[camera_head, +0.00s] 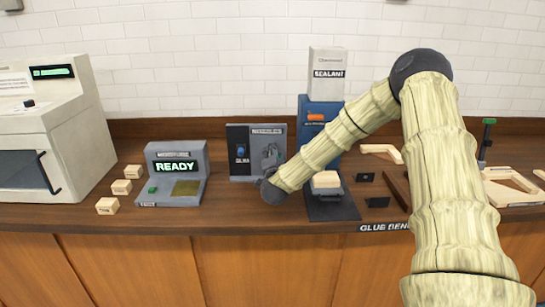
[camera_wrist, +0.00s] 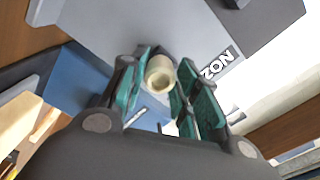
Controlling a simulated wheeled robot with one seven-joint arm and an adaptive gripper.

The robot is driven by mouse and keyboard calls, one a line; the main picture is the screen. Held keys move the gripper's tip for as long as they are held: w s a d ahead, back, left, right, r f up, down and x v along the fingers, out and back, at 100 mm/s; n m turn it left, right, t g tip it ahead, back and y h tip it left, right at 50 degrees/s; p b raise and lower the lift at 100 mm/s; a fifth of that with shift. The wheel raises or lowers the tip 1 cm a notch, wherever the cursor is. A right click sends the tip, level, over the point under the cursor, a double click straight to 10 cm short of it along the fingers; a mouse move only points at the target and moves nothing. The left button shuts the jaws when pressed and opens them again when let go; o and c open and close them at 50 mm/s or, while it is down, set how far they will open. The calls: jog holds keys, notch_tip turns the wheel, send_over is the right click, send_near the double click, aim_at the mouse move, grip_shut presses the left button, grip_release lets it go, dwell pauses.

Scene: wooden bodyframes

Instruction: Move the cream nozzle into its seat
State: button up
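The cream nozzle (camera_wrist: 160,74) shows in the wrist view as a short round piece with its open end towards the camera. It sits between the tips of my gripper (camera_wrist: 165,72), whose teal-padded fingers flank it closely on both sides and look shut on it. In the head view the nozzle cannot be made out, and my arm covers much of the area around my gripper. The blue dispenser (camera_head: 318,108) with the white sealant box (camera_head: 328,70) stands behind my forearm. The nozzle's seat cannot be made out clearly in either view.
A grey panel (camera_head: 240,170) stands left of the dispenser, with the READY device (camera_head: 160,168) beyond it. Small wooden blocks (camera_head: 107,206) lie near the bench's left. A pale block (camera_head: 326,180) rests on the dispenser's dark base. Wooden frame parts (camera_head: 505,186) lie at right.

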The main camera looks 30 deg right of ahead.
jog(key=shift+o, duration=1)
jog(key=shift+s, duration=0.1)
jog(key=v, duration=1.1)
jog(key=shift+s+a, duration=0.2)
jog(key=shift+s, duration=0.15)
